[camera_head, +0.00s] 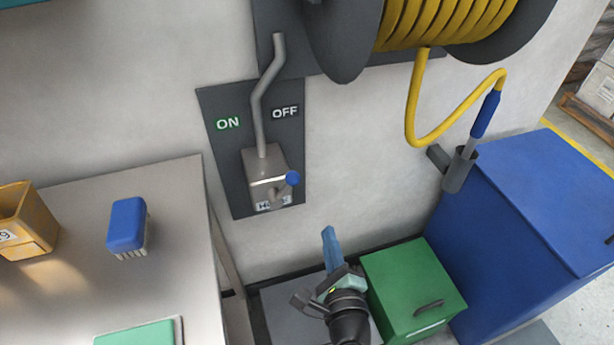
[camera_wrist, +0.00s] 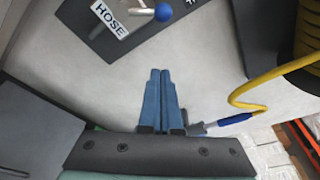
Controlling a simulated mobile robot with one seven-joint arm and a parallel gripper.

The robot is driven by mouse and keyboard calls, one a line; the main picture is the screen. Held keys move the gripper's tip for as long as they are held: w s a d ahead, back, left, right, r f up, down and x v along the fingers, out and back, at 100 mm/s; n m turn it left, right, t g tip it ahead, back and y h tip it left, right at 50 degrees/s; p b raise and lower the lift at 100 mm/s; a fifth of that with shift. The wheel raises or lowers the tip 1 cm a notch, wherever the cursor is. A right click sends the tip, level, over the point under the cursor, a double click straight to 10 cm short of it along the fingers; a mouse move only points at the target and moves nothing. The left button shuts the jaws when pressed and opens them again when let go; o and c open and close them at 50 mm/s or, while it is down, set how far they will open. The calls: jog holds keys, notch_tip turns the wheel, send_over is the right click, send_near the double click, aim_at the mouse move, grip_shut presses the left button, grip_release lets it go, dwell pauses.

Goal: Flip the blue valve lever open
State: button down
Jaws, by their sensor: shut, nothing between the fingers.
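The blue-tipped valve lever (camera_head: 291,179) sticks out to the right from a grey valve box (camera_head: 265,172) on a dark wall panel (camera_head: 225,158). The panel has an ON label at left and an OFF label at right, with a grey pipe rising between them. In the wrist view the lever's blue ball (camera_wrist: 164,12) is at the top, beside the HOSE label (camera_wrist: 110,18). My gripper (camera_head: 328,232) is below and right of the lever, apart from it. Its blue fingers (camera_wrist: 161,72) are shut together and empty, pointing up toward the wall.
A yellow hose reel (camera_head: 445,22) hangs above right, its hose nozzle (camera_head: 486,114) in a holder. A green box (camera_head: 412,290) and a blue cabinet (camera_head: 535,205) stand right. A table (camera_head: 60,290) with a blue brush (camera_head: 127,226) is left. Bare wall separates gripper and panel.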

aim_at(285, 189)
dwell(0.3)
jog(key=w+a+p, duration=0.1)
jog(key=w+a, duration=0.3)
jog(key=w, duration=0.6)
jog(key=shift+w+a+r, duration=0.25)
jog(key=shift+w+r, duration=0.1)
